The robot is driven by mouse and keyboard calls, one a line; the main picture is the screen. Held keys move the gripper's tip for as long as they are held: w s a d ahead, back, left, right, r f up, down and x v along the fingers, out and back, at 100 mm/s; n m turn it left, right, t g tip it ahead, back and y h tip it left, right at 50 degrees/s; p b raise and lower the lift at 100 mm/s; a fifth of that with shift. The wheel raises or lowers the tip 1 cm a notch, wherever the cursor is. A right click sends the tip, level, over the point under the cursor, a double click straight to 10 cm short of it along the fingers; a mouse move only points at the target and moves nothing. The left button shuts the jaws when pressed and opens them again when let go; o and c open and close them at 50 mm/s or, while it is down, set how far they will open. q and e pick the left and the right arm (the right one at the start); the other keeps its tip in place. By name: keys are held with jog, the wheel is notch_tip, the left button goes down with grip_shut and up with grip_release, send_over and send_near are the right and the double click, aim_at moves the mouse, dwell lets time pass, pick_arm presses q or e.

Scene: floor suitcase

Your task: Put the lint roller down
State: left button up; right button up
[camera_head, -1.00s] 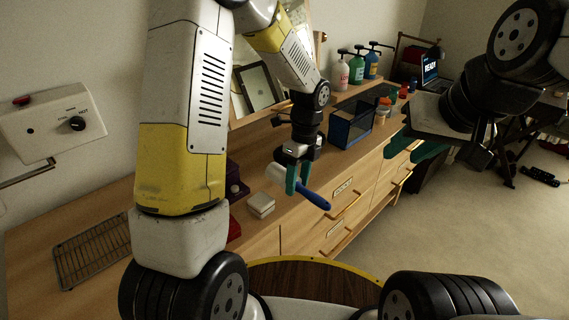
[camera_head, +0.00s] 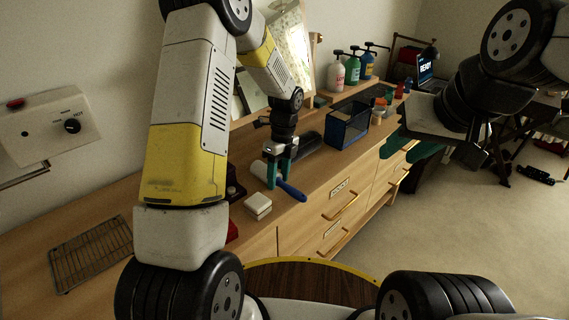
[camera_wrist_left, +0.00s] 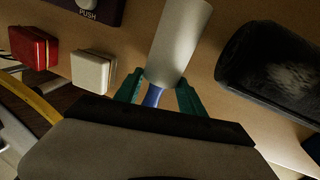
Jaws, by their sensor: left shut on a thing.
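The lint roller has a blue handle (camera_head: 291,190) and a pale roll (camera_head: 259,170). My left gripper (camera_head: 277,178) is shut on it near where the handle meets the roll, low over the wooden counter (camera_head: 300,222) near its front edge. In the left wrist view the roll (camera_wrist_left: 178,42) points away from the green fingers and part of the blue handle (camera_wrist_left: 153,96) shows between them. I cannot tell whether the roller touches the counter. My right gripper (camera_head: 410,146) has teal fingers partly in view at the right, and its opening is unclear.
A cream box (camera_head: 258,206) sits left of the roller, with a red box (camera_wrist_left: 34,47) beyond it. A dark cylinder (camera_wrist_left: 268,68) lies to the right. A blue mesh bin (camera_head: 347,125) and pump bottles (camera_head: 353,68) stand farther back. A wire rack (camera_head: 91,253) lies at left.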

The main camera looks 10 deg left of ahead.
pick_arm(q)
jog(key=shift+f, duration=0.1)
jog(key=o, duration=1.3)
notch_tip(320, 180, up, 12)
jog(key=w, duration=0.2)
jog(key=s+a+r+n+t+h, duration=0.15)
jog(key=s+r+n+t, duration=0.25)
jog(key=s+r+n, duration=0.7)
jog(key=shift+s+a+r+n+t+h, duration=0.3)
jog(key=shift+s+r+n+t, duration=0.35)
jog(key=shift+s+n, duration=1.5)
jog(key=shift+s+a+r+n+t+h, duration=0.25)
jog(key=shift+s+r+n+t, duration=0.45)
jog(key=shift+s+n, duration=1.4)
jog(key=shift+s+a+r+n+t+h, duration=0.25)
jog(key=shift+s+r+n+t, duration=0.4)
jog(key=shift+s+n, duration=1.5)
